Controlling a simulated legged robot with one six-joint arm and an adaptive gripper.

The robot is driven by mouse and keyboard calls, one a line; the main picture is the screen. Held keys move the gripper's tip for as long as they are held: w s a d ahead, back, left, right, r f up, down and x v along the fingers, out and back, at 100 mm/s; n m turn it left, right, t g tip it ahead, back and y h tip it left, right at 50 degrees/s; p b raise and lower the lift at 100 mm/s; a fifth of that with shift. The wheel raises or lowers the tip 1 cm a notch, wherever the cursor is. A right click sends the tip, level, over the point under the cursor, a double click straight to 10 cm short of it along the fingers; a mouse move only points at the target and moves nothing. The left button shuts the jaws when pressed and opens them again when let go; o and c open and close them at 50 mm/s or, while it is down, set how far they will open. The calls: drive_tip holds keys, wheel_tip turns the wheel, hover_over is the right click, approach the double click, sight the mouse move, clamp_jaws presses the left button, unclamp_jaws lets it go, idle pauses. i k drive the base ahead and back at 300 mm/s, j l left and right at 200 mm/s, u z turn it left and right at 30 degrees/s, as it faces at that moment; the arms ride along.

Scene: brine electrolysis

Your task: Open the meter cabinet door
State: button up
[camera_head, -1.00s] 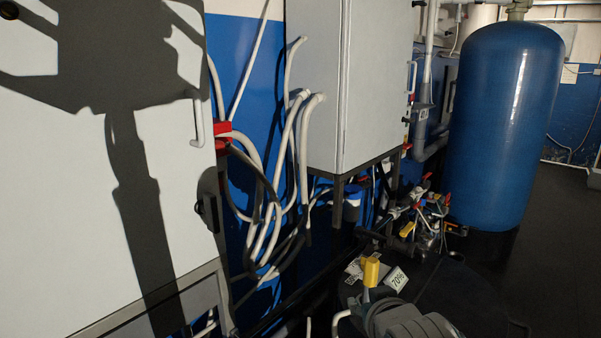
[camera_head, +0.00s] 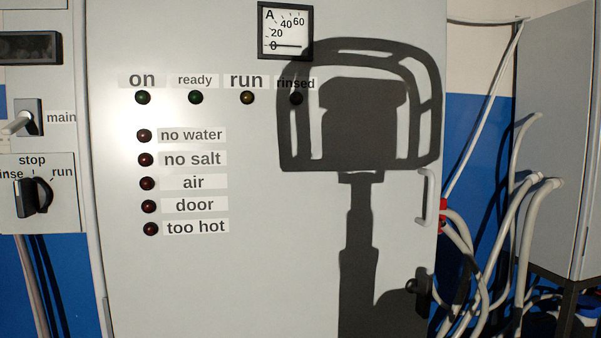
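The meter cabinet door (camera_head: 250,280) is a light grey panel that fills the middle of the head view and looks shut. It carries an ammeter (camera_head: 285,30) at the top, a row of labelled lamps (camera_head: 195,97) and a column of dark red lamps (camera_head: 147,183). A white vertical handle (camera_head: 427,198) sits at its right edge. A small dark knob or latch (camera_head: 412,286) lies below the handle, partly in shadow. A dark shadow of a robot shape falls on the door's right half. My gripper is not in view.
At the left are a main switch (camera_head: 28,117) and a rotary selector (camera_head: 33,196) on separate panels. At the right, a second grey cabinet (camera_head: 550,130) stands on a dark frame. White hoses (camera_head: 530,195) hang between the two cabinets, close to the door's handle side.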

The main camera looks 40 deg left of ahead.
sight(249, 168)
drive_tip(key=u, duration=1.8)
